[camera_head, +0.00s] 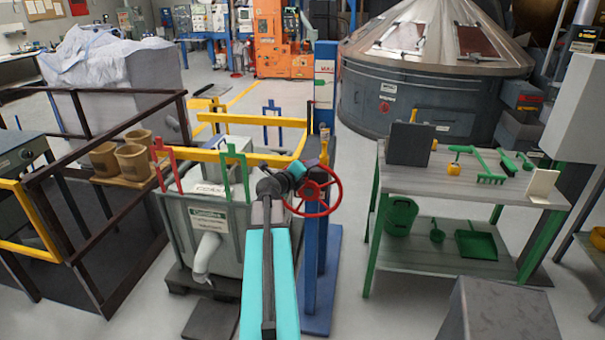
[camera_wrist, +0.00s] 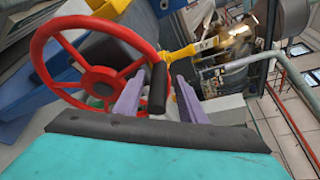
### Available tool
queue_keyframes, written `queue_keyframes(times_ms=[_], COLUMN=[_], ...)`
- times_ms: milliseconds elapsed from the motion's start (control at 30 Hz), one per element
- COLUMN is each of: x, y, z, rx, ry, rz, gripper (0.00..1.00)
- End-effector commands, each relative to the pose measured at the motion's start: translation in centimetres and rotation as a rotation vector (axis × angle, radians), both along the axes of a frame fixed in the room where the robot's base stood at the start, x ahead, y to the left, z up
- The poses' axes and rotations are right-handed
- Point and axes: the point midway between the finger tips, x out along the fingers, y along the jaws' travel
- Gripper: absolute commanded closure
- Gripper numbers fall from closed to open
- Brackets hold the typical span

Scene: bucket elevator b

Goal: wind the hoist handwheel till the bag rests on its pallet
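The red handwheel (camera_head: 334,186) is mounted on the blue hoist post (camera_head: 310,265); it also shows at the left of the wrist view (camera_wrist: 41,72). Its black handle (camera_wrist: 157,90) sticks out between the purple fingers of my gripper (camera_wrist: 159,88). The fingers look apart, with narrow gaps beside the handle. In the head view, my gripper (camera_head: 308,168) is at the wheel's upper left. The pale grey labelled bag (camera_head: 228,228), with a spout at its front, is left of the post. The dark pallet (camera_head: 178,280) is beneath it. Whether they touch is unclear.
A yellow frame (camera_head: 275,120) surrounds the bag's top, near red and green uprights. A brown railing (camera_head: 90,245) stands to the left. A green-legged bench (camera_head: 465,190) with tools stands to the right. Clear floor lies between post and bench.

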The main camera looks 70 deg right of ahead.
Motion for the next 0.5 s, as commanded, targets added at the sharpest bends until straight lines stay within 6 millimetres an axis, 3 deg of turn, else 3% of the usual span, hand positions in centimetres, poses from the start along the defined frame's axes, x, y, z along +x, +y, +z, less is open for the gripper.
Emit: queue_keyframes(times_ms=[500], x=[0.7], y=[4.2], z=[0.8], rx=[-0.001], ry=[0.000], rz=[0.001], gripper=[0.63])
